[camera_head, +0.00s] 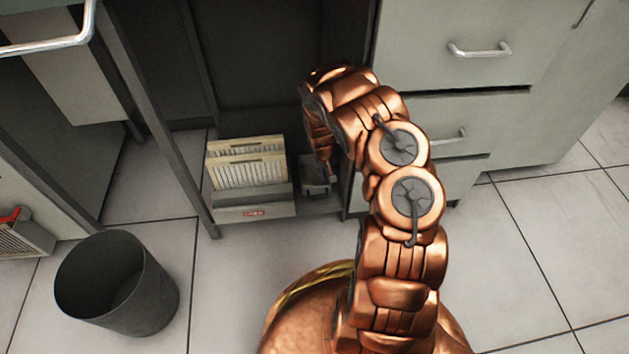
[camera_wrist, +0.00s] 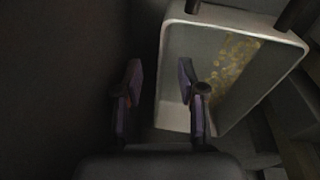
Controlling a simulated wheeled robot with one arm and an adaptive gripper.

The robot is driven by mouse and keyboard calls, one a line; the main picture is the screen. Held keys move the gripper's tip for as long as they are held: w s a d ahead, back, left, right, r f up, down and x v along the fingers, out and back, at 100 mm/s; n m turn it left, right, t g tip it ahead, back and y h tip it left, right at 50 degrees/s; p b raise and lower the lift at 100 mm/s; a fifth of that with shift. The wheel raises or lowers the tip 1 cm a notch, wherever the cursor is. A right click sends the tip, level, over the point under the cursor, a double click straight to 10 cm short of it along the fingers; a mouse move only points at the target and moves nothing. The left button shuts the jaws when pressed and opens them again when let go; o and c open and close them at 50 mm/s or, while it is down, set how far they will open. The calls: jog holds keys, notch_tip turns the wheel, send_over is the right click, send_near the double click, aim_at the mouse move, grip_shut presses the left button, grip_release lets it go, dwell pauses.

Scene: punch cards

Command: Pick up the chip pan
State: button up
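The chip pan (camera_wrist: 232,18) is a pale, open, box-like pan with yellow bits scattered inside. It lies tilted in the upper right of the wrist view. My gripper (camera_wrist: 160,70) is open and empty. One finger is left of the pan's left wall and the other overlaps its inside, so they appear on both sides of that wall. I cannot tell how deep they are or whether they touch. In the head view, a small grey box (camera_head: 316,186) under my arm's end looks like the pan, partly hidden. The fingers are hard to make out there.
A holder with several punch cards (camera_head: 248,172) stands left of my arm's end, in the dark bay under the desk. Grey drawers (camera_head: 455,75) are on the right, and a desk leg (camera_head: 180,165) on the left. A dark bin (camera_head: 118,285) stands front left.

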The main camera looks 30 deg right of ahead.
jog(key=shift+f, duration=0.55)
jog(key=shift+r, duration=0.1)
jog(key=shift+c, duration=0.3)
grip_shut()
